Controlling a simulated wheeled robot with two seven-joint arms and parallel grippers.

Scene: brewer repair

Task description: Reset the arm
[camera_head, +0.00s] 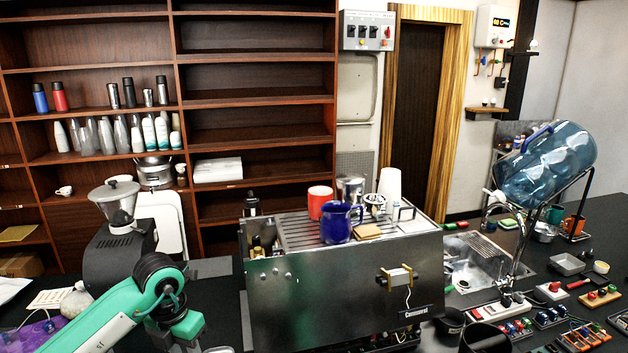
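My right gripper is not in view. A steel brewer (345,290) stands in the middle of the dark counter, its front panel facing me. A small yellowish fitting with a dangling wire (397,277) sits on that panel. On top of the brewer are a red cup (319,202), a blue mug (337,222) and white stacked cups (389,186).
A black grinder (112,250) stands left of the brewer. To the right are a sink (470,262), a blue water bottle on a tilted rack (545,163) and small switch and component boards (500,309). A dark round container (485,338) is at the front edge.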

